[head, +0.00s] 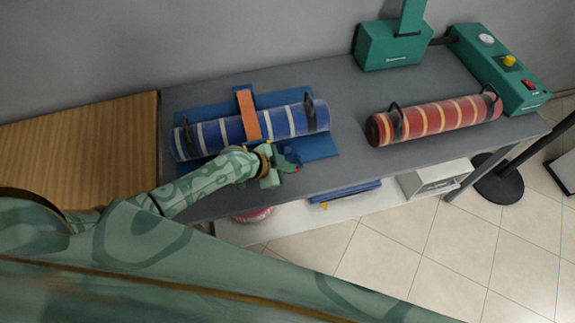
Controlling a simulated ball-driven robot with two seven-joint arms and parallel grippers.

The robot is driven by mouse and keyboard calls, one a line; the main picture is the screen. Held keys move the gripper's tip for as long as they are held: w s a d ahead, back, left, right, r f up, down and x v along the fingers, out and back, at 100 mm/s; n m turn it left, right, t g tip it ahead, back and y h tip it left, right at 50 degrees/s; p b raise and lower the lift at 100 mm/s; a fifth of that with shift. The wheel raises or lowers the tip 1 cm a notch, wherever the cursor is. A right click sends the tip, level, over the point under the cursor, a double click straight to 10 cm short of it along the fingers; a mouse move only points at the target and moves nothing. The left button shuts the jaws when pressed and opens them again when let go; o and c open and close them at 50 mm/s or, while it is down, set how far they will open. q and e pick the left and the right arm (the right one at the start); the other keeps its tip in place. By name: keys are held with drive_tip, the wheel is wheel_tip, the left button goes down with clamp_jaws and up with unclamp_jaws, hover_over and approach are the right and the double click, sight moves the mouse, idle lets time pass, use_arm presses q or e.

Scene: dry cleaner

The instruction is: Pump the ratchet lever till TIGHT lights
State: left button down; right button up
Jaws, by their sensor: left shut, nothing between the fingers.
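A blue roll with pale stripes (212,134) lies on a blue mat (322,147) at the left of the grey table. An orange strap (249,117) crosses over the roll. My left gripper (287,166) is at the front edge of the mat, in front of the roll, shut and empty. A small dark blue part with a red spot is beside its fingertips; I cannot tell whether this is the ratchet lever, or whether they touch. No lit TIGHT sign can be made out. My right gripper is out of view.
A red striped roll (437,119) lies on the right of the table (352,160). A green control box (507,75) with a yellow knob and red switch stands at the far right, a green stand (390,48) at the back. A lower shelf (290,222) holds folded blue cloth.

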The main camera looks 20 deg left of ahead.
use_arm(q)
drive_tip(key=shift+s+d+f+m+t, duration=0.4)
drive_tip(key=shift+s+f+t, duration=0.2)
drive_tip(key=shift+f, duration=0.1)
drive_tip(key=shift+s+d+f+m+t+y, duration=0.2)
drive_tip(key=shift+f+t+y, duration=0.15)
drive_tip(key=shift+f, duration=0.15)
drive_tip(key=shift+s+d+f+m+t+y, duration=0.1)
drive_tip(key=shift+s+f+m+t+y, duration=0.2)
drive_tip(key=shift+f, duration=0.2)
drive_tip(key=shift+f+b, duration=0.4)
drive_tip(key=shift+f, duration=0.25)
drive_tip(key=shift+r, duration=0.1)
drive_tip(key=shift+r+p, duration=0.75)
drive_tip(key=shift+p, duration=0.15)
drive_tip(key=shift+r, duration=0.1)
